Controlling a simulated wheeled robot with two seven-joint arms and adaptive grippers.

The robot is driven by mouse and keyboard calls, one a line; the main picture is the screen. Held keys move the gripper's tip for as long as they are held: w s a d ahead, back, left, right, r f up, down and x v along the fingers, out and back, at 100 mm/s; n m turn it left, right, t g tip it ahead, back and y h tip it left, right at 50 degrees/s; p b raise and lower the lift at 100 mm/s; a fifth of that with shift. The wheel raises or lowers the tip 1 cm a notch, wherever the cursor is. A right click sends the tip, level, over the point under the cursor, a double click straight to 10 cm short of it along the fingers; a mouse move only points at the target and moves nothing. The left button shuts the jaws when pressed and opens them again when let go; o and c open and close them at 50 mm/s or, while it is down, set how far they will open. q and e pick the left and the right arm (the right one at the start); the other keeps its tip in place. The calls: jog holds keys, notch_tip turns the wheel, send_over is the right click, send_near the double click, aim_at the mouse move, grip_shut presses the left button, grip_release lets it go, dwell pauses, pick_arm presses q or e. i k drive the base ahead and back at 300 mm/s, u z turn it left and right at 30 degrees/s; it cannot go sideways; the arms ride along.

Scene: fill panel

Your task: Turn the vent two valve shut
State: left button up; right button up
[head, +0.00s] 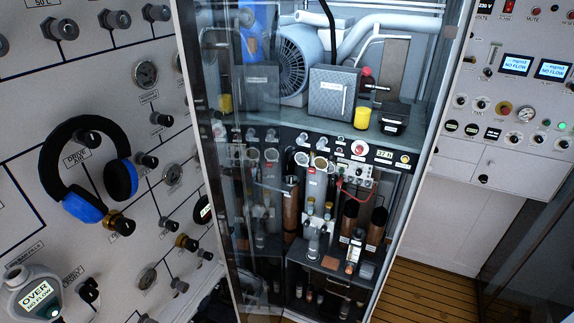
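The fill panel (35,105) is a pale wall on the left with black lines, gauges and several valve knobs. Black knobs show at the upper middle (160,119), below it (148,160) and under the headphones' band (90,138). Neither of my grippers is in view.
Black and blue headphones (50,168) hang over part of the panel. A grey device with a lit screen (38,296) is at the lower left. A glass-fronted cabinet (385,255) full of equipment stands in the middle. A control panel (480,100) is at the right. Wooden floor (420,292) shows below.

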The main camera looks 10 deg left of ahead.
aim_at(321, 145)
jog(key=k, duration=0.15)
jog(key=z, duration=1.7)
jog(key=i, duration=2.3)
jog(key=u, duration=2.9)
